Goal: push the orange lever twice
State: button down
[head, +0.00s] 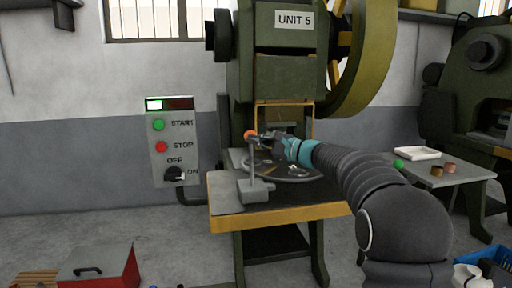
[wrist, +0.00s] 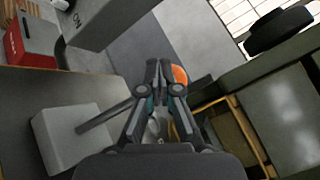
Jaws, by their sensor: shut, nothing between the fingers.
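The lever's orange knob (head: 250,134) stands at the top of a thin upright rod that rises from a grey base block (head: 256,190) on the press table. My gripper (head: 262,138) is shut and empty, with its fingertips right beside the knob on its right side in the head view. In the wrist view, the orange knob (wrist: 180,75) shows partly behind the fingertips of my gripper (wrist: 160,66). The base block (wrist: 70,135) and part of the rod are at the left there. I cannot tell whether the fingers touch the knob.
A control box (head: 171,140) with a lit green lamp, START and STOP buttons and an OFF/ON switch is on the wall at left. The UNIT 5 press (head: 285,75) stands behind the lever. A side table (head: 455,178) is at right, and a red toolbox (head: 100,265) is on the floor.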

jog(key=shift+f, duration=0.1)
dwell(0.6)
jog(key=s+d+f+b, duration=0.1)
jog(key=s+d+b, duration=0.1)
jog(key=s+b, duration=0.5)
jog(key=shift+f, duration=0.2)
dwell(0.7)
jog(key=shift+s+d+f+b, duration=0.15)
jog(key=shift+s+d+b, duration=0.1)
jog(key=shift+s+b, duration=0.45)
jog(key=shift+s+d+f+b, duration=0.25)
jog(key=shift+s+b, duration=0.3)
jog(key=shift+s, duration=0.35)
jog(key=shift+s+d+f+b, duration=0.1)
jog(key=shift+s+d+b, duration=0.15)
jog(key=shift+s+b, duration=0.45)
